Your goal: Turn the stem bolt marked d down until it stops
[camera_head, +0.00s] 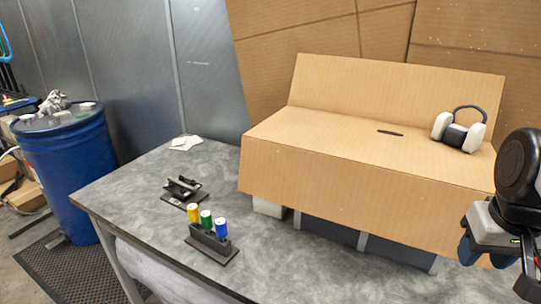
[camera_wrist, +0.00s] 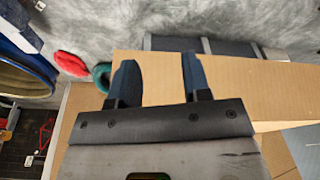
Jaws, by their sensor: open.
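No bolt marked d can be made out in either view. A small black fixture (camera_head: 184,190) with a bar-like part on a flat plate lies on the grey table (camera_head: 130,210); its bolts and any letters are too small to read. My gripper (camera_head: 487,258) is at the far right of the head view, in front of the cardboard box and well away from the fixture. In the wrist view my gripper (camera_wrist: 160,72) shows two dark blue fingers set apart, with nothing between them but cardboard and tabletop behind.
A black stand with yellow, green (camera_head: 206,220) and blue cylinders is in front of the fixture. A large cardboard box (camera_head: 340,150) carries a headset (camera_head: 462,130) and a dark pen (camera_head: 390,132). A blue barrel (camera_head: 70,160) stands left. The table's left front is clear.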

